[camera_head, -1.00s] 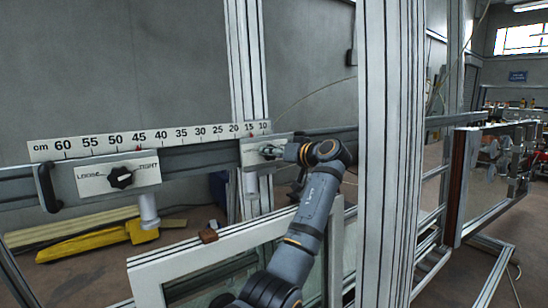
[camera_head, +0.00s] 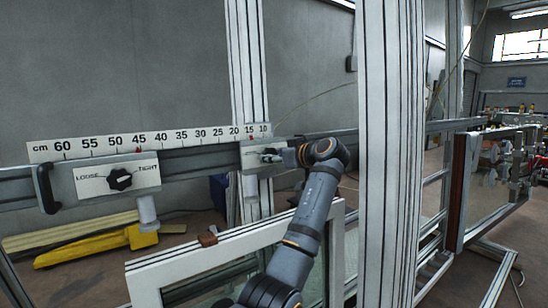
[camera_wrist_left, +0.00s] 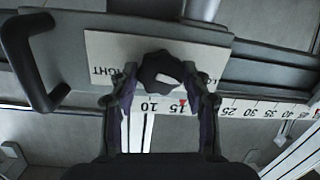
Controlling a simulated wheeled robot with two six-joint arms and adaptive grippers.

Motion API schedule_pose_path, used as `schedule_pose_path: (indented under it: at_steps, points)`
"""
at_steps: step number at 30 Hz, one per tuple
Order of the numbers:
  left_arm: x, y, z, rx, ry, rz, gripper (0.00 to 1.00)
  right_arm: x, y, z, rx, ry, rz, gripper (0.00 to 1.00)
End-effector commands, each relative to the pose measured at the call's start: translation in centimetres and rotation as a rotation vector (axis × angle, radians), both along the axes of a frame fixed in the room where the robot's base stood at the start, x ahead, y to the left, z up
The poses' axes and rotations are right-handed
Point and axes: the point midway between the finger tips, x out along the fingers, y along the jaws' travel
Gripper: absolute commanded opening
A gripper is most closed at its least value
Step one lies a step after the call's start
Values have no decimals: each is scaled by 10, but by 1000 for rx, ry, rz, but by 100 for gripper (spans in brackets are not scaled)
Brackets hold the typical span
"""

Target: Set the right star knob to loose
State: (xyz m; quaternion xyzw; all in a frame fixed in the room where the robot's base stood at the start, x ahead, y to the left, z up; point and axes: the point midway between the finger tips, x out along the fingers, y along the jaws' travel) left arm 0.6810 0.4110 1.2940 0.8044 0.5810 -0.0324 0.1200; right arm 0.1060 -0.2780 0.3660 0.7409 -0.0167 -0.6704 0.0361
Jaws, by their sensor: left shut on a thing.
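The right star knob (camera_wrist_left: 158,66) is black, on a pale plate (camera_wrist_left: 104,46) in the left wrist view. In the head view the left gripper (camera_head: 272,155) is at the right plate (camera_head: 250,157), under the 15 mark, and hides the knob. My right gripper is in neither view.
A second plate (camera_head: 98,189) with a black star knob (camera_head: 119,180) and a black handle (camera_head: 46,188) is at the left of the rail. A scale (camera_head: 150,143) runs above. A white frame (camera_head: 190,259) stands below; a tall post (camera_head: 385,150) stands right of my arm.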

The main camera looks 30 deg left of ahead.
Motion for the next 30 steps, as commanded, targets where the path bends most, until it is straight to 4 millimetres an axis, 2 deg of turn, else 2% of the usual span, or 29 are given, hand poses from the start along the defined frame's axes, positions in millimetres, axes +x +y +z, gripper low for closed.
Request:
schedule_pose_path:
  at_steps: [8, 9, 14, 23, 26, 30]
  points:
    - [0, 0, -2, -3, 0, 1, 16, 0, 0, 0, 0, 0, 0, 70]
    - [0, 0, -2, -3, 1, 1, 50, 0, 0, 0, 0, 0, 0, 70]
    - [0, 0, -1, -2, 1, 1, 70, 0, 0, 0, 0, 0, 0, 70]
    - [0, -1, 0, -1, 0, 0, 70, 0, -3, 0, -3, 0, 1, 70]
    - [-3, -10, 2, 0, -1, -2, 70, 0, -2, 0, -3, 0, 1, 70]
    - [-12, -40, 7, -1, -1, -5, 70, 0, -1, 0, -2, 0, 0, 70]
